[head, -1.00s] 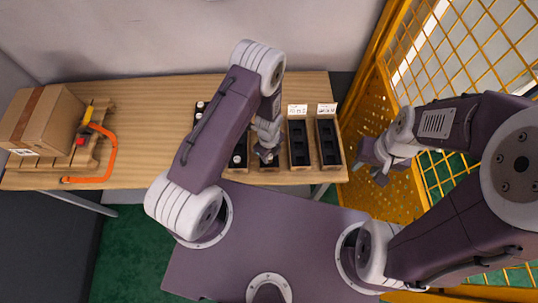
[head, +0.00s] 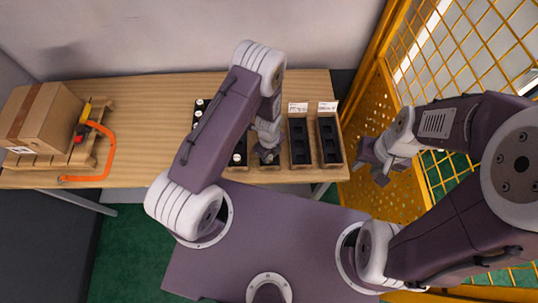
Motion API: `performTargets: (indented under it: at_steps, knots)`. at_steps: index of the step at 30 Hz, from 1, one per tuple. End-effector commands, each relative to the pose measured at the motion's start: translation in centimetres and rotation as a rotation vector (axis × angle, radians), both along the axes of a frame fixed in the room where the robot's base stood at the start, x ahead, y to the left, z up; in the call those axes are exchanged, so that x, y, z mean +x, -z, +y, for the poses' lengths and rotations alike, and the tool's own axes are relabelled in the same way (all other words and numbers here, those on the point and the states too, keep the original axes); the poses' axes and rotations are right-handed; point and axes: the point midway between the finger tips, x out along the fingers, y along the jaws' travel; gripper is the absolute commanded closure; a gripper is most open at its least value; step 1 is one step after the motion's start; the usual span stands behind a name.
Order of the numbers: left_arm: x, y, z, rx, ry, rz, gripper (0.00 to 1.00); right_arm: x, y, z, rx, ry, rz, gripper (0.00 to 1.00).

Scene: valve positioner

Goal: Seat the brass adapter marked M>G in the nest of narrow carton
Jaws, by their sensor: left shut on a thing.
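My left gripper (head: 268,156) points down over the near end of a narrow carton (head: 266,166), which my arm largely covers. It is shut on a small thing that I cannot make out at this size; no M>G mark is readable. Two open cartons with dark inserts, a middle one (head: 300,163) and a right one (head: 331,162), stand to the right with labelled flaps raised. A black tray (head: 238,166) with pale round pieces lies to the left, partly behind my arm. My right gripper (head: 372,171) is open and empty, off the table's right end.
The wooden table (head: 150,120) is clear between the tray and a pallet (head: 85,152) at left. The pallet bears a cardboard box (head: 42,118); an orange-framed tool (head: 108,150) lies beside it. A yellow mesh fence (head: 450,60) stands close to my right arm.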

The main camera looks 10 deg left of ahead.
Motion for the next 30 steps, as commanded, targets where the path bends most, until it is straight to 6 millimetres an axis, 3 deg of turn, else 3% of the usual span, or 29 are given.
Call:
performTargets:
  at_steps: [5,6,8,9,20,30]
  knots:
    - [0.0,0.0,0.0,0.000,0.000,0.000,1.00,0.0,0.0,0.0,0.000,0.000,0.000,0.64]
    - [0.0,0.0,0.0,0.000,0.000,0.000,0.70,0.0,0.0,0.0,0.000,0.000,0.000,0.64]
    - [0.0,0.0,0.0,0.000,0.000,0.000,0.53,0.0,0.0,0.0,0.000,0.000,0.000,0.64]
    - [0.0,0.0,0.0,0.000,0.000,0.000,0.50,0.0,0.0,0.0,0.000,0.000,0.000,0.64]
    - [0.1,-0.9,0.0,0.000,-0.001,-0.002,0.50,0.0,0.4,0.0,0.000,0.000,0.000,0.64]
    - [0.1,-6.8,0.0,-0.002,0.000,-0.005,0.50,0.0,2.1,0.0,0.000,0.000,0.000,0.64]
